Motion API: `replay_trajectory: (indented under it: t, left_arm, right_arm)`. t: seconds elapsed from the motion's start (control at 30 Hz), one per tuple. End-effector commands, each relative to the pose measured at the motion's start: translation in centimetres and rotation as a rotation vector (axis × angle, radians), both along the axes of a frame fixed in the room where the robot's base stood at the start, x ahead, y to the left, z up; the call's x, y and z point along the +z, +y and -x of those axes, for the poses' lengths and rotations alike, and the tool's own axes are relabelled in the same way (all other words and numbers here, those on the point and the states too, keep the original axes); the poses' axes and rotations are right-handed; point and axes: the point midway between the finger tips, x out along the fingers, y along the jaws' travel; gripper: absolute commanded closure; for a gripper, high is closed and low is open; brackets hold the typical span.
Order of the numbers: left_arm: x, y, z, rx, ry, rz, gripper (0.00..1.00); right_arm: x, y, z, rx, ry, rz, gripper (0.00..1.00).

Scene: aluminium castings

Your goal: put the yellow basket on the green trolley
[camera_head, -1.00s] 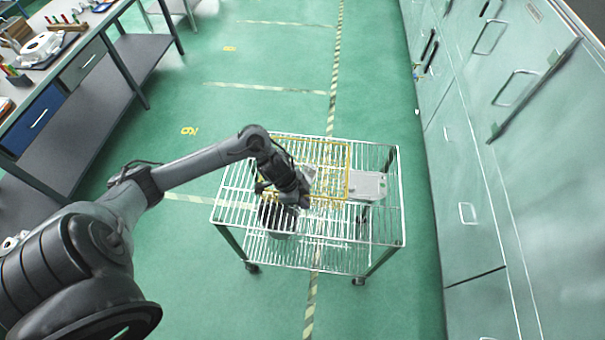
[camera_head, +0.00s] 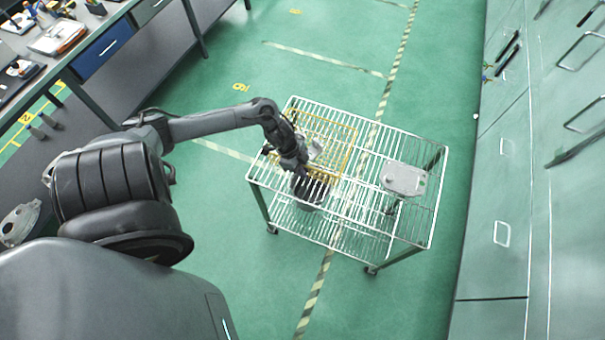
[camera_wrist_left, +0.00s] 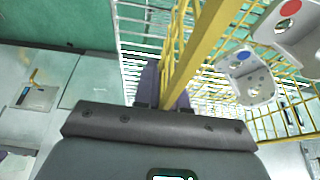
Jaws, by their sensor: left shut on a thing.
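The yellow wire basket (camera_head: 343,150) is over the left back part of the trolley's top shelf in the head view. I cannot tell whether it touches the shelf. The trolley (camera_head: 437,198) has silver wire shelves and dark legs. My left gripper (camera_head: 303,170) is shut on the basket's rim at its left front side. In the left wrist view, the yellow rim (camera_wrist_left: 200,45) runs between the fingers of the left gripper (camera_wrist_left: 165,88). Metal castings with a red dot (camera_wrist_left: 290,25) and a blue dot (camera_wrist_left: 245,75) lie inside the basket. My right gripper is out of view.
A grey casting (camera_head: 404,178) lies on the top shelf, right of the basket. Cabinets (camera_head: 510,200) stand on the right and a workbench (camera_head: 100,45) on the left. Floor in front is clear.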

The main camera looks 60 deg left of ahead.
Motion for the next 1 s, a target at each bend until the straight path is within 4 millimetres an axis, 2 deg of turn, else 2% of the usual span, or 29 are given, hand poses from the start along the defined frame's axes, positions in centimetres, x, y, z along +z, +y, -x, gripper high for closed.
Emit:
replay_trajectory:
  t: [0.4,0.83,0.87,1.0]
  left_arm:
    - [-3.7,0.1,-0.2,0.003,-0.004,0.001,1.0]
    - [-4.2,0.0,-0.1,0.001,-0.003,0.0,1.0]
    - [-4.3,0.0,0.0,0.001,0.001,0.001,0.88]
    - [-4.3,0.0,0.0,0.001,0.001,0.001,0.66]
  right_arm:
    - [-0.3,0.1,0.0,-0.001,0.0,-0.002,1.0]
    - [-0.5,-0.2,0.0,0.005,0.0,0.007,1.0]
    - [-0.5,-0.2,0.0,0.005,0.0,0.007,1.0]
    - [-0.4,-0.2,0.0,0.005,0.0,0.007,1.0]
